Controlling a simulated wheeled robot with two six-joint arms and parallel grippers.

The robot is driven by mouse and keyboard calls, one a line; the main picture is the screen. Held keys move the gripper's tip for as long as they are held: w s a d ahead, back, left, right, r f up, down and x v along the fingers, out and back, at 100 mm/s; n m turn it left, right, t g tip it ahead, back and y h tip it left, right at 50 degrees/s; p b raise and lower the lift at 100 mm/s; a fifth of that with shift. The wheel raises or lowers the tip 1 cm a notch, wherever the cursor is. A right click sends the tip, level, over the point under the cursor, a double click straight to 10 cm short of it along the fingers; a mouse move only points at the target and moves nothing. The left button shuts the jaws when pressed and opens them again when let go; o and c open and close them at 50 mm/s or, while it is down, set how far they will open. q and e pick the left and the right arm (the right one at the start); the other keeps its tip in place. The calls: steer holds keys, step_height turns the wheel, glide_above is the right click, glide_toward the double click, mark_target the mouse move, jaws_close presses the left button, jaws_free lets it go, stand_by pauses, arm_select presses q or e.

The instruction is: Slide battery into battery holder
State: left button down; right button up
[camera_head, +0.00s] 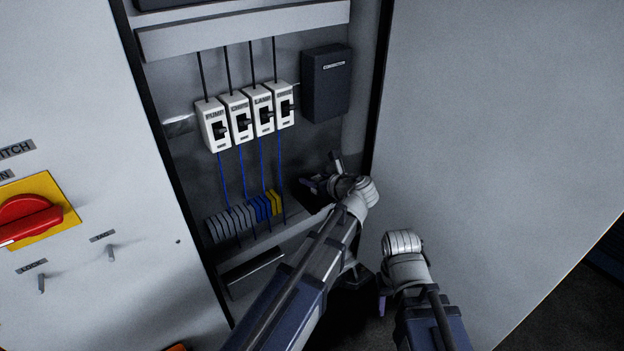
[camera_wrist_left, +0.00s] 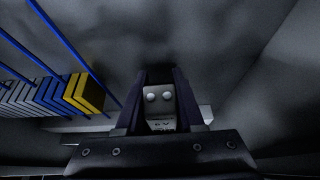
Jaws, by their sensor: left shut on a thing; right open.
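My left gripper (camera_head: 324,172) reaches into the open cabinet, close to its back panel at the lower right. In the left wrist view its two dark jaws (camera_wrist_left: 159,96) are shut on the battery (camera_wrist_left: 158,100). The battery is a pale grey block with two round terminals and dark lettering. I cannot pick it out in the head view, where the gripper and wrist cover that spot. I cannot clearly make out the battery holder in either view. My right gripper (camera_head: 382,298) is open, outside the cabinet in front of its right side, partly hidden by its own wrist.
Several white breakers (camera_head: 241,120) with blue wires hang left of the gripper. Below them is a terminal row (camera_head: 240,215) with blue and yellow blocks. A dark box (camera_head: 327,84) is above the gripper. The cabinet's right edge (camera_head: 378,95) is close by. A red rotary switch (camera_head: 28,218) is far left.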

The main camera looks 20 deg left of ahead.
arm_select(q)
steer(key=shift+f+b, duration=0.5)
arm_select(e)
steer(key=shift+f, duration=0.55)
arm_select(q)
steer(key=shift+c, duration=2.2)
jaws_free()
steer(key=shift+s+r, duration=0.1)
arm_select(e)
steer(key=shift+r, duration=0.1)
